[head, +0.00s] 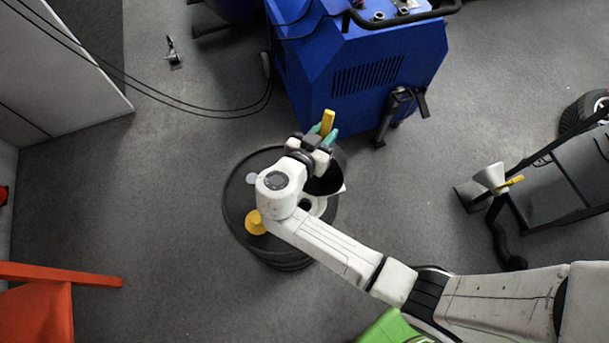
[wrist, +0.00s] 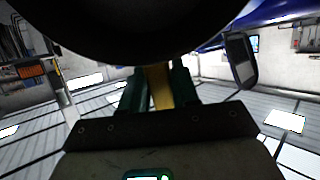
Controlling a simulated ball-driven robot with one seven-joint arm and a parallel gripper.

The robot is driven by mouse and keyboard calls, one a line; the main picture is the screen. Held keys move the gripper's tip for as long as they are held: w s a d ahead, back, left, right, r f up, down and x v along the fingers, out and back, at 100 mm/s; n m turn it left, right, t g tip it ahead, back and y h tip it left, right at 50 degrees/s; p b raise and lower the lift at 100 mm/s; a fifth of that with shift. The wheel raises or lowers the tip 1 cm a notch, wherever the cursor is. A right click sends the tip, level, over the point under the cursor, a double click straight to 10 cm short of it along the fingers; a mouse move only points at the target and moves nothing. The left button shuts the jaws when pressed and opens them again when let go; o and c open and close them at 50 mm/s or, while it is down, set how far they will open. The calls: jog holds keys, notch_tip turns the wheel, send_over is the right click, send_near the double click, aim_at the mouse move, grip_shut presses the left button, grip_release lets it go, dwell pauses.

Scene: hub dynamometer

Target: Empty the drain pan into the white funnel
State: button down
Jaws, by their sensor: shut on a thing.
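My gripper (head: 328,138) has teal fingers shut on the yellow handle (head: 327,121) of the drain pan. The black drain pan (head: 326,181) hangs beside my wrist, over the right part of a dark drum, partly hidden by my arm. In the wrist view, the pan's dark round body (wrist: 160,28) fills the top, and the handle (wrist: 158,88) sits between the fingers (wrist: 158,95). The white funnel (head: 317,206) shows as a pale rim on the drum, just below the pan and mostly covered. The pan's contents and exact tilt cannot be seen.
The dark drum (head: 240,215) carries a yellow round piece (head: 255,222). A blue machine (head: 365,70) stands behind it. A black-framed cart (head: 565,175) with a white cone (head: 490,177) is at right. An orange frame (head: 45,300) is at lower left.

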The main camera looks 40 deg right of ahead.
jog(key=w+d+f+g+y+b, duration=0.1)
jog(key=w+d+f+y+b, duration=0.1)
jog(key=d+f, duration=0.4)
jog(key=w+d+f+g+y+b, duration=0.2)
jog(key=w+d+f+y+b, duration=0.1)
jog(key=d+f+y+b, duration=0.2)
jog(key=w+d+f+g+y+b, duration=0.2)
jog(key=d+f+y+b, duration=0.2)
jog(key=d+f+y, duration=0.2)
notch_tip(320, 180, down, 4)
jog(key=d, duration=0.2)
jog(key=shift+w+d+r, duration=0.25)
jog(key=shift+w+d, duration=0.05)
dwell(0.3)
jog(key=shift+r, duration=0.15)
dwell(0.7)
